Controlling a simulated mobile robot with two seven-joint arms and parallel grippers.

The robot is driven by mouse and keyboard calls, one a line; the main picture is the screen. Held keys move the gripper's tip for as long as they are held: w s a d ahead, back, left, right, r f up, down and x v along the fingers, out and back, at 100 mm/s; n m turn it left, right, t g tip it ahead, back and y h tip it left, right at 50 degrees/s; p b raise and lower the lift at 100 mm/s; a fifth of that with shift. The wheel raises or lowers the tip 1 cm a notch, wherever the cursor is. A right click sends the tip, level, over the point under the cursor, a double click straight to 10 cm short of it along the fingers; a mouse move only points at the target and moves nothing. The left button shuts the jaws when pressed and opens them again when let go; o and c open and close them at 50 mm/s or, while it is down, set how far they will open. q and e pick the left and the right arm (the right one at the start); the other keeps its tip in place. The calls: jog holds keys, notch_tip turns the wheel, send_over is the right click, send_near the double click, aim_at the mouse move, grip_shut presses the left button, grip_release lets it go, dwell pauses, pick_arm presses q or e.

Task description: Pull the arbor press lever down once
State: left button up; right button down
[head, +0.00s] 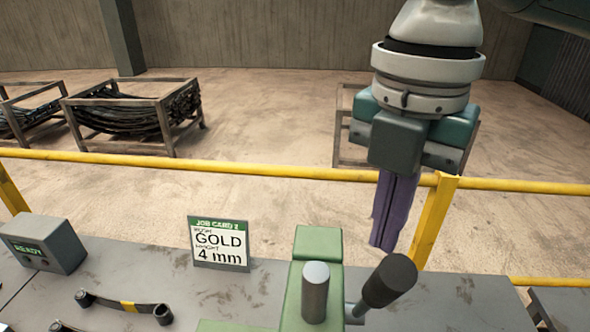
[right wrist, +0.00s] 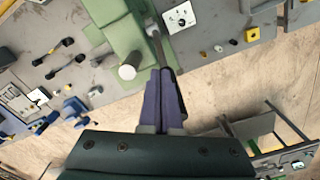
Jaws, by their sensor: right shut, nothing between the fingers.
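The green arbor press (head: 318,247) stands at the bottom middle of the head view, with a silver round post (head: 315,290) on top. Its lever (head: 388,280) has a thick black grip and tilts up to the right. My right gripper (head: 384,246) points down with its purple fingers together and empty, above and behind the lever grip in the picture. In the right wrist view the fingers (right wrist: 164,76) are closed, beside the green press (right wrist: 118,38). A thin grey bar runs up from near their tips; contact cannot be told. My left gripper is not in view.
A grey READY box (head: 42,243) and a leaf spring (head: 125,304) are on the bench further left.

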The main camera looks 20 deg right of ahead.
aim_at(400, 291)
jog(key=shift+s+a+r+p, duration=0.1)
jog(key=shift+s+a+p, duration=0.25)
jog(key=shift+s+p, duration=0.25)
jog(key=shift+s+a+p, duration=0.35)
jog(key=shift+s+p, duration=0.1)
jog(key=shift+s, duration=0.15)
jog(key=shift+s+a+f, duration=0.55)
jog(key=shift+s+f, duration=0.1)
jog(key=shift+s, duration=0.2)
jog(key=shift+s+a+f, duration=0.5)
jog(key=shift+s+f, duration=0.15)
jog(key=shift+s, duration=0.25)
jog(key=shift+s+a+f, duration=0.4)
jog(key=shift+s+f, duration=0.25)
jog(key=shift+f, duration=0.15)
jog(key=shift+s+a+f, duration=0.35)
jog(key=shift+s+f, duration=0.25)
jog(key=shift+f, duration=0.15)
jog(key=shift+s+a+f+b, duration=0.2)
jog(key=shift+s+f+b, duration=0.1)
jog(key=shift+f, duration=0.35)
jog(key=shift+s+a+f+b, duration=0.2)
jog(key=shift+s+f, duration=0.15)
jog(key=shift+f, duration=0.25)
jog(key=shift+s+a+f+b, duration=0.2)
jog(key=shift+s+f, duration=0.1)
jog(key=shift+f, duration=0.35)
